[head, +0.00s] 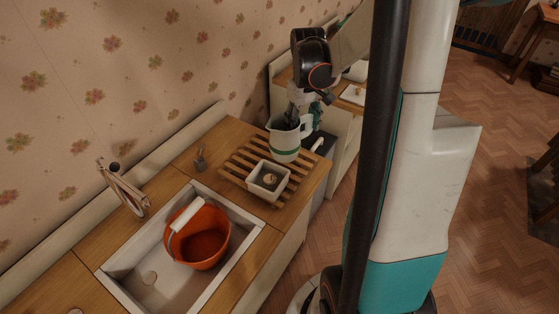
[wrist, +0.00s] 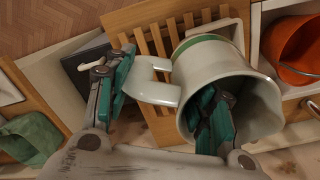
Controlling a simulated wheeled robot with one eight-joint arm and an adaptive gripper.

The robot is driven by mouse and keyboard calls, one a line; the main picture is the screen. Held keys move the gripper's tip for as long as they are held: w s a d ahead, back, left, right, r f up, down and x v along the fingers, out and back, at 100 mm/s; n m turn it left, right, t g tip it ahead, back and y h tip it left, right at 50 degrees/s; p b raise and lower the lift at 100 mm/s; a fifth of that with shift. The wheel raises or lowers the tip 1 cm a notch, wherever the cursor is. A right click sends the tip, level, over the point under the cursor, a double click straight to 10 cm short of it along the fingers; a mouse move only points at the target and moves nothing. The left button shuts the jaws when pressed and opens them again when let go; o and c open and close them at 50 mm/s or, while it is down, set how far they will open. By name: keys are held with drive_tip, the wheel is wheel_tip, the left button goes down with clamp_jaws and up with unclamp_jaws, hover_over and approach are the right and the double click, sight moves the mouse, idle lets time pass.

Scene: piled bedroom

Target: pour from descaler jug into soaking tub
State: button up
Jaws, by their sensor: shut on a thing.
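The descaler jug (head: 285,148) is pale with a green band and looks upright at the back of a slatted wooden rack (head: 238,169). I cannot tell whether its base touches the slats. My gripper (head: 293,117) is above it. In the wrist view my gripper (wrist: 166,84) has one finger inside the jug (wrist: 208,62) and the other outside by its handle, shut on the jug. The jug's contents are not clear. A small square white tub (head: 254,186), apparently the soaking tub, sits on the rack in front of the jug with a small round thing inside. It is partly hidden in the wrist view (wrist: 215,28).
An orange bucket (head: 208,253) with a white handle grip stands in the sink (head: 132,262), left of the rack. A tap (head: 125,190) rises behind the sink. A small grey item (head: 200,160) stands on the counter. The patterned wall is close behind.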

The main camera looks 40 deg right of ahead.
idle(0.8)
wheel_tip(320, 180, down, 5)
drive_tip(key=b, duration=0.3)
drive_tip(key=shift+b, duration=0.35)
idle(1.0)
drive_tip(key=shift+d+r+h+p, duration=0.15)
drive_tip(key=shift+r+h+p, duration=0.4)
drive_tip(key=shift+r+h, duration=0.65)
